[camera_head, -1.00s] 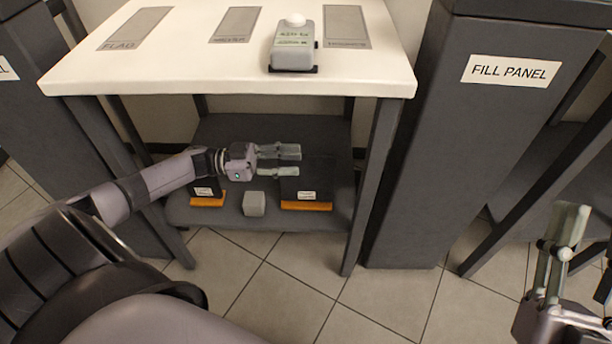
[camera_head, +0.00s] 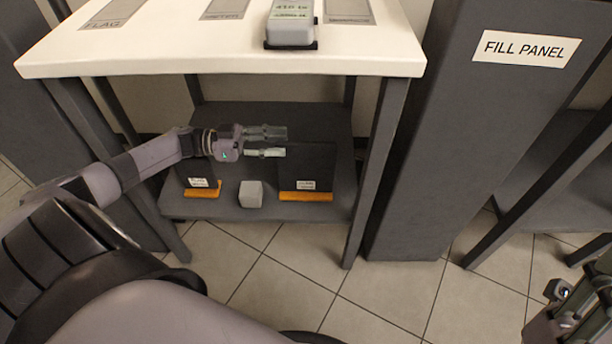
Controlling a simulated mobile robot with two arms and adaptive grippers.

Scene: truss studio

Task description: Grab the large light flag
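The larger black flag panel (camera_head: 311,166) stands upright on the lower shelf, with an orange strip along its bottom and a small white label. A smaller black panel (camera_head: 199,172) with a similar orange strip stands to its left, its upper part hidden by my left wrist. My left gripper (camera_head: 284,143) is open, its fingers pointing right at the upper left edge of the larger panel. A gap shows between the fingers, and nothing is between them. I cannot tell whether they touch the panel. My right gripper (camera_head: 562,302) is partly cut off at the lower right.
A grey block (camera_head: 251,195) sits on the lower shelf (camera_head: 222,207) between the panels. The white tabletop (camera_head: 205,59) lies above my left arm and carries a grey device (camera_head: 291,30). Table legs flank the shelf. A dark panel marked FILL PANEL (camera_head: 480,130) stands at the right.

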